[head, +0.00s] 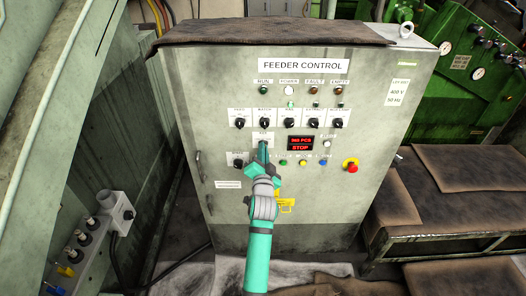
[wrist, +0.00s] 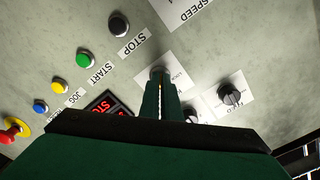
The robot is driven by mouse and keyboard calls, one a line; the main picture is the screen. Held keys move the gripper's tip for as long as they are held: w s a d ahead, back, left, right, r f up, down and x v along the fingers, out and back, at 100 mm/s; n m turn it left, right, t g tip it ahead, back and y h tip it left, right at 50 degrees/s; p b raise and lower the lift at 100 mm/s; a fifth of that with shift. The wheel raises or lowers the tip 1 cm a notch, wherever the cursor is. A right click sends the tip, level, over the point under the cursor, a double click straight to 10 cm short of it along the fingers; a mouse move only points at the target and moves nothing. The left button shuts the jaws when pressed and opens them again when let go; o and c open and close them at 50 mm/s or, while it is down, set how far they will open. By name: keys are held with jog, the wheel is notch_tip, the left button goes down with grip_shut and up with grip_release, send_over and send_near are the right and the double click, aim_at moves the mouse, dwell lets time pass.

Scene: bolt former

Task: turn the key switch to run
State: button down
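The key switch (wrist: 157,72) is on a white label plate on the front of the grey feeder control cabinet. In the wrist view only a little of its round collar shows past my fingertips. My gripper (head: 263,148) reaches up to that plate from below and covers the switch in the head view. In the wrist view the two dark green fingers of my gripper (wrist: 161,92) are close together at the switch, with a thin yellowish sliver between them. They look shut on its key, which is mostly hidden. The key's angle and the plate's markings cannot be read.
A row of black selector knobs (head: 290,123) sits above the switch. Another black knob (wrist: 231,95) is close beside my fingers. The red display (head: 300,143) reads STOP. Coloured push buttons (head: 303,163) and a red emergency stop (head: 351,165) are to the right.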

jog(key=c, duration=2)
grip_release()
jog(key=shift+w, duration=0.1)
jog(key=s, duration=1.1)
jog(key=shift+w, duration=0.15)
